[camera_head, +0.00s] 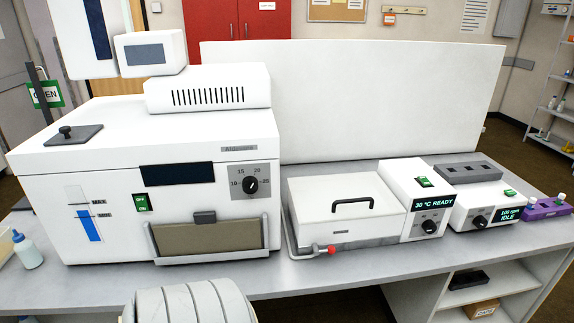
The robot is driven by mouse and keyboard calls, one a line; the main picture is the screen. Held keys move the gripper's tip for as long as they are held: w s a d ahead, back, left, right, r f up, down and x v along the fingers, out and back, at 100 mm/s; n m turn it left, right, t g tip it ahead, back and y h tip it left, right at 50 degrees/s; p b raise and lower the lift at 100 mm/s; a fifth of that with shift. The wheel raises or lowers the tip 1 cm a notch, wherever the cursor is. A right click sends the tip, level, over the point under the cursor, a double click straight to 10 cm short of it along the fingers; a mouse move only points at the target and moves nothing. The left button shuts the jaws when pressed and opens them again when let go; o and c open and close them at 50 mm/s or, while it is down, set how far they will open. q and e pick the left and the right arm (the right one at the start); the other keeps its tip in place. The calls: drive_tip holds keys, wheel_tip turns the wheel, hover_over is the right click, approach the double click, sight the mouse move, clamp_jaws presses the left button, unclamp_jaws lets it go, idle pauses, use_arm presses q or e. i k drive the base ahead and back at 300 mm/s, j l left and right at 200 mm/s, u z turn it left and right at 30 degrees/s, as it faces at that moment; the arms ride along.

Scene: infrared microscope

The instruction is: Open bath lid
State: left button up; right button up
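The water bath (408,222) stands on the bench right of centre, with a display reading "30 °C READY". Its white lid (312,207) lies flat and closed over the left part of the bath. A black arched handle (352,204) sits on top of the lid. A grey tube with a red knob (331,249) runs along the bath's front left corner. The inside of the bath is hidden by the lid. Neither of my grippers is in view.
A large white autoclave (100,155) stands close left of the bath. A stirrer-like unit reading "100 rpm IDLE" (478,218) adjoins on the right, with a purple rack (545,209) beyond. A white panel (370,100) rises behind. A narrow bench strip (370,262) is free in front.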

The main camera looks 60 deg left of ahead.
sight(370, 199)
drive_tip(key=u, duration=1.65)
